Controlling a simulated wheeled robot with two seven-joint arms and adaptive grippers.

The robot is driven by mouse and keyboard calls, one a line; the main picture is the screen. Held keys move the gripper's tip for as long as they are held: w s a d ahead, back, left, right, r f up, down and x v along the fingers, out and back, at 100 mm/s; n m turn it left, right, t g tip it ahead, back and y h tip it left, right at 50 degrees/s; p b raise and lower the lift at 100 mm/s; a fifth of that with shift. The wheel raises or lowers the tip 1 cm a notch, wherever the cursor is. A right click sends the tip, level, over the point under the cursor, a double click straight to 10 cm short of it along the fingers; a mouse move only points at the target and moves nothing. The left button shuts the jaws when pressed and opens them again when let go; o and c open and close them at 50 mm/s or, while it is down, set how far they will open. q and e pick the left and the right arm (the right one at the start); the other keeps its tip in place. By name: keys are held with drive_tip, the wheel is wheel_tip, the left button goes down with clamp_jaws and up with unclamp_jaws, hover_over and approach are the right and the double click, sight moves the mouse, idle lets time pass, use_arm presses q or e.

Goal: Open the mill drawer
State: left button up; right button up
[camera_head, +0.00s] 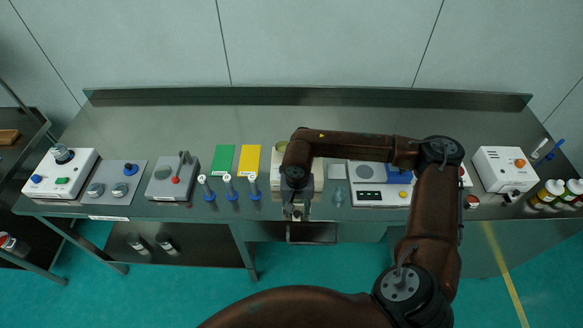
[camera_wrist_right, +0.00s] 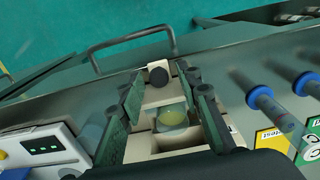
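The mill is a beige box (camera_head: 318,172) at the table's front edge, mostly covered by my right arm in the head view. In the right wrist view the mill (camera_wrist_right: 180,143) has a recess with a clear, yellowish part and a round black knob (camera_wrist_right: 158,76) at its front. My right gripper (camera_head: 296,212) is over the mill front. Its two fingers (camera_wrist_right: 166,88) stand apart, one on each side of the knob, with visible gaps. Whether the drawer is pulled out at all is hard to tell. My left gripper is not in view.
A metal bar handle (camera_head: 312,240) juts from the table front below the mill. A white scale-like device (camera_head: 367,190) stands right. The table's back is clear.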

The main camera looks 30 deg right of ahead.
drive_tip(key=shift+r+p, duration=1.25)
drive_tip(key=shift+r, duration=1.9)
drive_tip(key=shift+a, duration=0.1)
